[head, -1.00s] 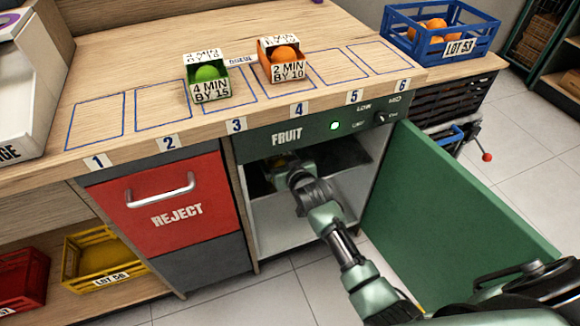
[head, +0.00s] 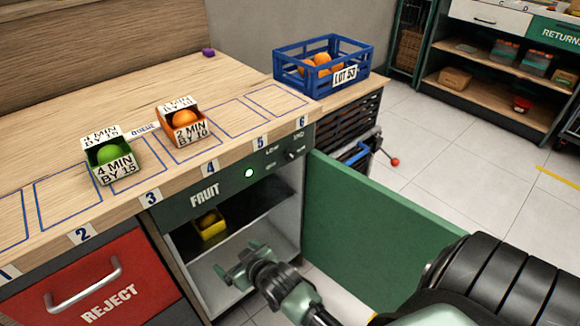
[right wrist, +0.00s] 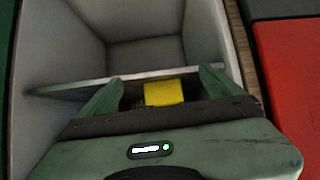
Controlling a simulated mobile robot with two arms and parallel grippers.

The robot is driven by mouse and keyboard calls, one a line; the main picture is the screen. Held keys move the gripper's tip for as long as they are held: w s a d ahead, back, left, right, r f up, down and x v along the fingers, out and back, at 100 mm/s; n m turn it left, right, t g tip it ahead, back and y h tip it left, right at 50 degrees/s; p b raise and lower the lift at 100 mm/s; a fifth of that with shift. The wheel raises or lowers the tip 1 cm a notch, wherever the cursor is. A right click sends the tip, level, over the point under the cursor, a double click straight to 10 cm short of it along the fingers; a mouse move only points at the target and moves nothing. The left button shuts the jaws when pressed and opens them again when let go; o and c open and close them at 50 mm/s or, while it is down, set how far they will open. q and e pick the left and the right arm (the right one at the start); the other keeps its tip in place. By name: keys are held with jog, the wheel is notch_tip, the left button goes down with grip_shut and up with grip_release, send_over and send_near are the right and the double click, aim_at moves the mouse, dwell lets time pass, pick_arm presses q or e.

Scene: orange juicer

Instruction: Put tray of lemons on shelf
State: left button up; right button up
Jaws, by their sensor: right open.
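A small yellow tray (head: 210,225) stands on the dark upper shelf (head: 238,216) inside the open FRUIT cabinet. Its contents look yellow, but single lemons are hard to make out. My right gripper (head: 236,264) is open and empty, at the cabinet opening, in front of and below the tray and apart from it. In the right wrist view the yellow tray (right wrist: 172,93) shows beyond and between the spread fingers (right wrist: 159,78), partly hidden by the gripper body. My left gripper is not in view.
The red REJECT drawer (head: 85,285) is shut at the left. A lime box (head: 112,162) and an orange box (head: 184,122) stand on the counter. A blue crate (head: 322,62) holds oranges.

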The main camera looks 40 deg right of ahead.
jog(key=s+f+g, duration=0.4)
jog(key=s+f, duration=0.5)
jog(key=s, duration=0.3)
jog(key=s+f+n+g, duration=0.1)
jog(key=s+f+g, duration=0.3)
jog(key=s+f, duration=0.5)
jog(key=s+d, duration=0.1)
jog(key=s, duration=0.2)
jog(key=shift+s, duration=0.15)
